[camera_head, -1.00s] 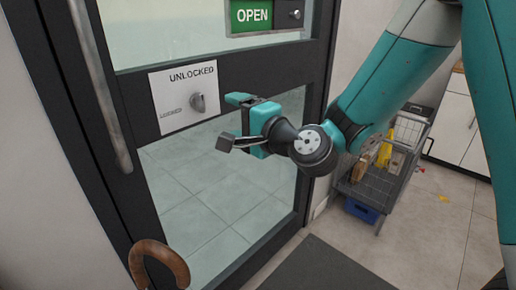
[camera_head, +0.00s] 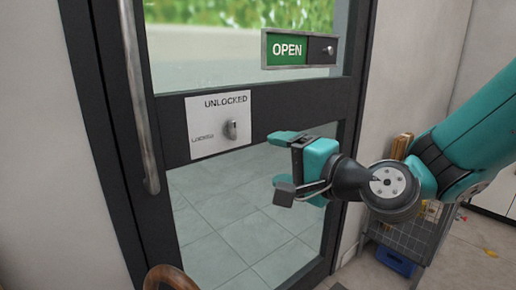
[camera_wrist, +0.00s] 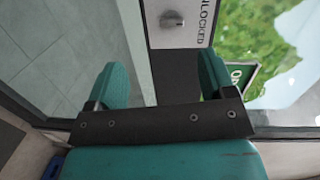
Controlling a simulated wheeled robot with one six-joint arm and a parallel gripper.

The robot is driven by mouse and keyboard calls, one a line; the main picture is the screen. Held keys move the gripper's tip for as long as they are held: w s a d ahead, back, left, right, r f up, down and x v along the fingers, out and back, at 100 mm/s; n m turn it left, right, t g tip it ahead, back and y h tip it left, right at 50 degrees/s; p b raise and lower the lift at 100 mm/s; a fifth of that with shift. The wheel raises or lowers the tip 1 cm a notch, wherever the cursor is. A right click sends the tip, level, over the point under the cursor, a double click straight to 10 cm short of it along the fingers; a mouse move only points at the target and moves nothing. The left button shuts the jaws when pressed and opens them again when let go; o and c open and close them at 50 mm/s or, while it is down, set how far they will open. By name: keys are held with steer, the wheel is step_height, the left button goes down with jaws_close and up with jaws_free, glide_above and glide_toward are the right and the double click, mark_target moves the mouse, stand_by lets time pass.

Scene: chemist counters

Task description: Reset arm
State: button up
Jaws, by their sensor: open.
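My gripper (camera_head: 285,164) is open and empty in front of the glass door, to the right of and a little below the lock plate. Its two teal fingers (camera_wrist: 160,88) stand apart in the wrist view with nothing between them. The white lock plate (camera_head: 203,112) reads UNLOCKED and carries a grey knob (camera_head: 231,130). The knob also shows at the top of the wrist view (camera_wrist: 172,20). A gap shows between my gripper and the plate in the head view. My teal arm reaches in from the right.
The dark-framed door (camera_head: 170,122) has a long vertical handle (camera_head: 137,95) at left and a green OPEN sign (camera_head: 287,49) above. A wire cart (camera_head: 408,238) with a blue bin (camera_head: 396,262) stands at right. A brown curved handle (camera_head: 170,279) shows at bottom left.

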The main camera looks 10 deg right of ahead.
steer(key=s+a+f+n+g, duration=0.3)
steer(key=s+f+n+g, duration=0.1)
steer(key=s+n+g, duration=0.4)
steer(key=s+d+f+n+g+h, duration=0.1)
steer(key=s+d+n+g+h, duration=0.25)
steer(key=s, duration=0.25)
steer(key=s+d+f+n+g+h, duration=0.2)
steer(key=s+d+n, duration=0.1)
steer(key=s+n, duration=0.25)
step_height(320, 180, up, 17)
steer(key=s+p, duration=0.1)
steer(key=p, duration=1.5)
steer(key=shift+d+h+p, duration=0.35)
steer(key=shift+d+p, duration=0.05)
